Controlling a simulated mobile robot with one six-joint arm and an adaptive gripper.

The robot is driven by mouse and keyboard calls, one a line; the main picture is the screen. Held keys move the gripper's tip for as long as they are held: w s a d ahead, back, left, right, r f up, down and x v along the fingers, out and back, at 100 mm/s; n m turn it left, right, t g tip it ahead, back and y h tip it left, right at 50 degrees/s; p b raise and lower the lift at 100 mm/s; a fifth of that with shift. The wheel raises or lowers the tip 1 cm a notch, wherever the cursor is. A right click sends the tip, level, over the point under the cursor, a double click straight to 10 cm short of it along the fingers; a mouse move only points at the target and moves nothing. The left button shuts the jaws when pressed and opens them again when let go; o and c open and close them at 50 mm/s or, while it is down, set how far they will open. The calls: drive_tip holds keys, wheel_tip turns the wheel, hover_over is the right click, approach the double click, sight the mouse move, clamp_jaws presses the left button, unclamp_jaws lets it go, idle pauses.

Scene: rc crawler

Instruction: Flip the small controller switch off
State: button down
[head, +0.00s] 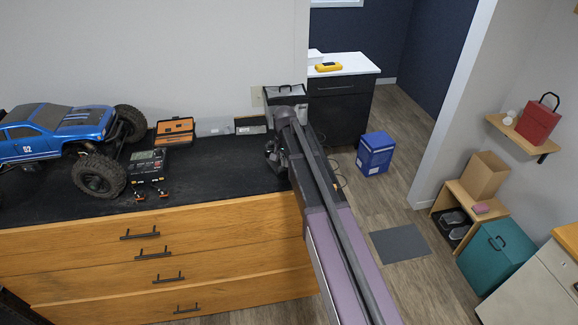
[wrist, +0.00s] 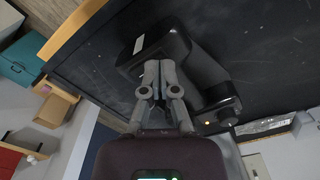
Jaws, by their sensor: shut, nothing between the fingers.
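The controller (wrist: 195,60) is a black, rounded body with a thick cylindrical end, lying on the black bench top in the wrist view. A small pale label sits on its upper left part. My gripper (wrist: 158,68) is shut and empty, its fingertips right over the near edge of the controller. I cannot tell whether they touch it. The small switch cannot be made out; the fingers may hide it. In the head view my arm's end covers the right end of the bench, and dark parts (head: 271,152) there cannot be told apart clearly.
A blue crawler truck (head: 60,130) stands on the left of the bench (head: 215,170). A charger (head: 147,162) and an open orange tool case (head: 175,131) lie beside it. A silver-fronted box (wrist: 265,128) is near the controller. The bench middle is clear.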

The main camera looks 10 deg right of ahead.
drive_tip(key=shift+r, duration=0.1)
drive_tip(key=shift+r+p, duration=3.4)
drive_tip(key=shift+p, duration=0.15)
drive_tip(key=shift+s+f, duration=0.1)
drive_tip(key=s+f+n+b, duration=0.2)
drive_tip(key=s+f+b, duration=0.3)
drive_tip(key=s, duration=0.3)
drive_tip(key=s+d+f+n+b, duration=0.1)
drive_tip(key=s+f+n+b, duration=0.1)
drive_tip(key=s+f+b, duration=0.3)
drive_tip(key=s+f+n+b, duration=0.2)
drive_tip(key=s+f+b, duration=0.4)
drive_tip(key=s, duration=0.7)
drive_tip(key=shift+d, duration=0.2)
drive_tip(key=shift+d, duration=0.1)
